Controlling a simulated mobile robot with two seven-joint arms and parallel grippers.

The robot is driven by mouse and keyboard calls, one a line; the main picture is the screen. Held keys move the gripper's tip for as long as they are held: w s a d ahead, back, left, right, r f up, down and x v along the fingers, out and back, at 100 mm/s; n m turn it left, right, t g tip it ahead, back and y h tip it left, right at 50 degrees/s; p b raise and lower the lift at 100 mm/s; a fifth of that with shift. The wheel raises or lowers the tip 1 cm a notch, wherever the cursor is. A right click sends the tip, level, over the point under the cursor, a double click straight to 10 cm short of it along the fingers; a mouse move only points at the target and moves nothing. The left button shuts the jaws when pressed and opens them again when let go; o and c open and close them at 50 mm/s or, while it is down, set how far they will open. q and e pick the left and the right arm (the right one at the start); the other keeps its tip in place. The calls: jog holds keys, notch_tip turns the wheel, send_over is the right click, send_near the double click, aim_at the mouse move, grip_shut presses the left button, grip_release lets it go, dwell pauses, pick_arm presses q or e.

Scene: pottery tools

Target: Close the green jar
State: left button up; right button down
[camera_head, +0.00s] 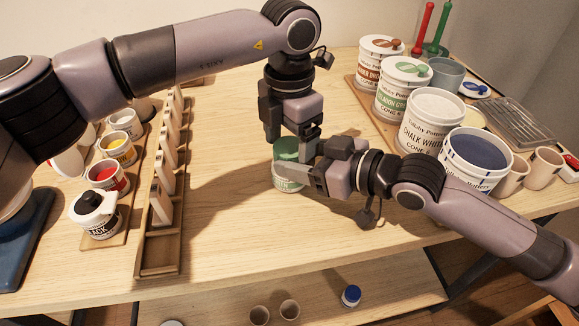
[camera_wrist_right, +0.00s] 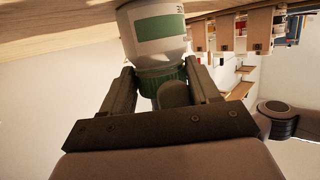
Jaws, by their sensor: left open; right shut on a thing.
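The green jar (camera_head: 288,184) stands on the table in the middle of the head view, a small white pot with a green label. Its green ribbed lid (camera_head: 286,148) shows at its top. My right gripper (camera_head: 306,172) comes from the right and is shut on the jar near the top. In the right wrist view the jar (camera_wrist_right: 158,36) appears upside down, with the lid (camera_wrist_right: 163,74) between the fingers. My left gripper (camera_head: 290,136) points down from above, open, with its fingers close around the lid. Whether they touch it, and whether the lid is fully seated, I cannot tell.
Large glaze buckets (camera_head: 432,118) stand on the right, some on a wooden board. Small paint pots (camera_head: 117,147) and a slotted wooden rack (camera_head: 160,240) stand on the left. The table between is mostly clear.

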pick_arm(q)
jog(key=shift+r, duration=2.2)
jog(key=shift+c, duration=0.5)
jog(key=shift+r+n, duration=1.6)
jog(key=shift+r, duration=0.15)
jog(key=shift+s, duration=0.1)
jog(key=shift+f, duration=4.05)
